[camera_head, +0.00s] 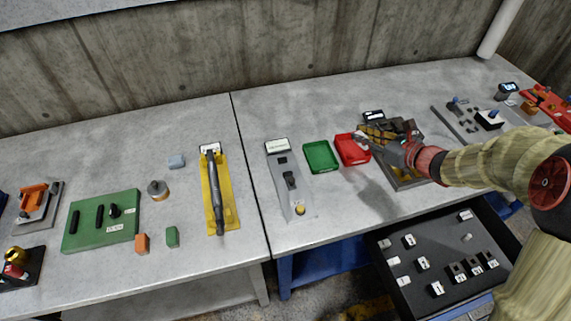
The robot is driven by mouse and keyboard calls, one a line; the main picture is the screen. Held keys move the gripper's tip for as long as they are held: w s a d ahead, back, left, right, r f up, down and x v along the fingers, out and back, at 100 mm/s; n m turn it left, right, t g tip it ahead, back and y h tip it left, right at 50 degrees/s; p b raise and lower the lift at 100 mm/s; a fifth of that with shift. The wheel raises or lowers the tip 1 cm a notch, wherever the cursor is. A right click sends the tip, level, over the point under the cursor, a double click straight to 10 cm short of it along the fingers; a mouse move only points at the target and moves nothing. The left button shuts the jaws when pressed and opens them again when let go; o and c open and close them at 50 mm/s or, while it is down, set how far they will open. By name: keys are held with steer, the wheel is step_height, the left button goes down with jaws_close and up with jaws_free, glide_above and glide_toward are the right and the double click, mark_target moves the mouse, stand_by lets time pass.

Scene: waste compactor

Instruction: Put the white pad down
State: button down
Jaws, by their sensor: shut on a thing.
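My gripper (366,142) reaches in from the right and hangs over the right edge of the red tray (352,155). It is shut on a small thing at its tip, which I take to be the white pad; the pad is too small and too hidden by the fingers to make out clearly. I cannot tell how high the gripper is above the tray.
A green tray (320,156) lies left of the red one. A crate with dark blocks (408,180) lies under my arm. A grey panel (290,180) and a yellow fixture (227,205) lie further left. An open drawer (455,285) juts out below. Bare tabletop lies in front of the trays.

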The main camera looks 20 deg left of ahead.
steer(key=s+a+r+n+g+y+p, duration=0.3)
steer(key=s+a+n+g, duration=0.2)
steer(key=a+n+g, duration=0.45)
steer(key=s+a+f+n+g+h+p, duration=0.2)
steer(key=s+a+n+g+p, duration=0.1)
steer(key=s+n+g, duration=0.4)
steer(key=w+a+f+b, duration=0.1)
steer(key=w+a+f, duration=0.1)
steer(key=a+f, duration=0.1)
steer(key=w+a+f+m+b, duration=0.1)
steer(key=w+a+f, duration=0.1)
steer(key=a+f, duration=0.1)
steer(key=w+a+f+m+b, duration=0.1)
steer(key=w+a+f, duration=0.1)
steer(key=a+f, duration=0.1)
steer(key=shift+w+a+t, duration=0.35)
steer(key=shift+a, duration=0.35)
steer(key=shift+a+f, duration=0.15)
steer(key=shift+f, duration=0.2)
steer(key=shift+w+f+b, duration=0.1)
steer(key=shift+f+b, duration=0.55)
steer(key=shift+f, duration=0.8)
steer(key=shift+f, duration=0.25)
steer(key=shift+f, duration=0.35)
